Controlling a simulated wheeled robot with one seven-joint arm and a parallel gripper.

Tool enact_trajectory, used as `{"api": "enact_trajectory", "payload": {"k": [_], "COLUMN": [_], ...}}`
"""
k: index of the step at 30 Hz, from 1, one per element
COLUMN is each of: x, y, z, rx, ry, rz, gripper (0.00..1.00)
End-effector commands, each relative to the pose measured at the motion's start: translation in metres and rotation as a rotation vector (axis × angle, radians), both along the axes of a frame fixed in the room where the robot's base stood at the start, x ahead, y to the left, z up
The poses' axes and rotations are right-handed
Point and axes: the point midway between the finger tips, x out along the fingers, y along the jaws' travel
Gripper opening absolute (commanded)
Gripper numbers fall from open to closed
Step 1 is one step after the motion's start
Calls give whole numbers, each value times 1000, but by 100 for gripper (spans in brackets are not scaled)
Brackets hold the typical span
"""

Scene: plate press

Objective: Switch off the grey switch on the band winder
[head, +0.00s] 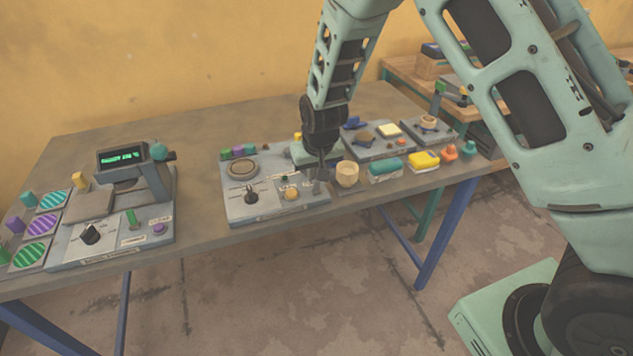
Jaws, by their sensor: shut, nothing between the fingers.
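A grey machine (242,212) with a round disc on top stands in the middle of the table; it may be the band winder, but its label is too small to read. It carries a black knob (250,194) and a cream button (291,193). A small grey part (315,187), possibly the grey switch, stands at its right front; its position cannot be told. My gripper (320,176) is shut and empty, pointing down right at this part. Whether they touch is unclear. The gripper and wrist hide some of the machine's right side.
Left stands a machine with a green display (121,157), beside striped round plates (42,225). Right of my gripper are a cream cup (347,173), a teal block (385,168) and a yellow block (424,160). Another grey device (380,145) is behind them.

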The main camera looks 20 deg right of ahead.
Motion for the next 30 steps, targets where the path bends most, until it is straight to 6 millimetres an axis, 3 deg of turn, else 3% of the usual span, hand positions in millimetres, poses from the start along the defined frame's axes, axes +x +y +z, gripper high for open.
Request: {"api": "enact_trajectory", "payload": {"k": [9, 30], "x": [-4, -2], "y": [0, 0], "z": [-3, 18], "rx": [-2, 0], "ry": [-233, -223], "rz": [3, 1], "gripper": [0, 0]}}
